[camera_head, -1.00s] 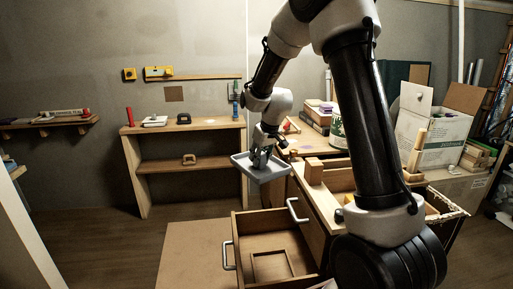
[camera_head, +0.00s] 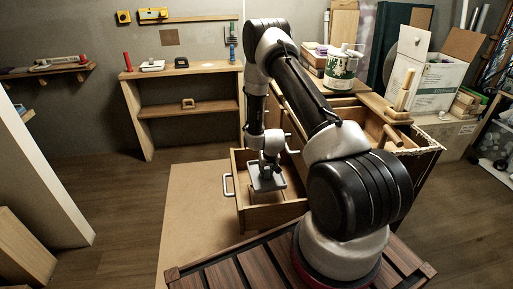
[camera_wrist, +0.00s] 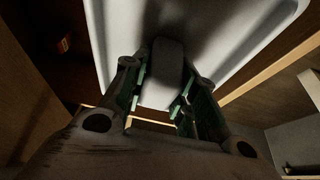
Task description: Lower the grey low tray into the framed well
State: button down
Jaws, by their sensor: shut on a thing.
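The grey low tray (camera_head: 267,184) hangs below my gripper (camera_head: 268,163), inside the outline of the open wooden drawer (camera_head: 274,217). My gripper is shut on the tray's upright middle grip. In the wrist view the tray (camera_wrist: 228,55) fills the top, and the dark grip (camera_wrist: 165,68) stands between my fingers (camera_wrist: 163,98). The framed well on the drawer floor is hidden by the tray and my arm. I cannot tell whether the tray touches the well's frame or is still above it.
The drawer's walls stand close around the tray, with a metal handle (camera_head: 227,186) on its left side. The wooden cabinet (camera_head: 420,160) is to the right. A wall shelf unit (camera_head: 185,105) stands behind. Brown board (camera_head: 190,220) lies on the floor at left.

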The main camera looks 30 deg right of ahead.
aim_at(270, 177)
jog(key=f, duration=0.1)
jog(key=s+f, duration=0.1)
jog(key=f, duration=0.1)
jog(key=d+f, duration=0.1)
jog(key=shift+s+f, duration=0.2)
jog(key=shift+s, duration=0.1)
jog(key=shift+f, duration=2.45)
jog(key=shift+f, duration=0.1)
jog(key=shift+f, duration=1.6)
jog(key=shift+f, duration=1.3)
jog(key=c, duration=1.1)
grip_release()
jog(key=shift+o, duration=0.2)
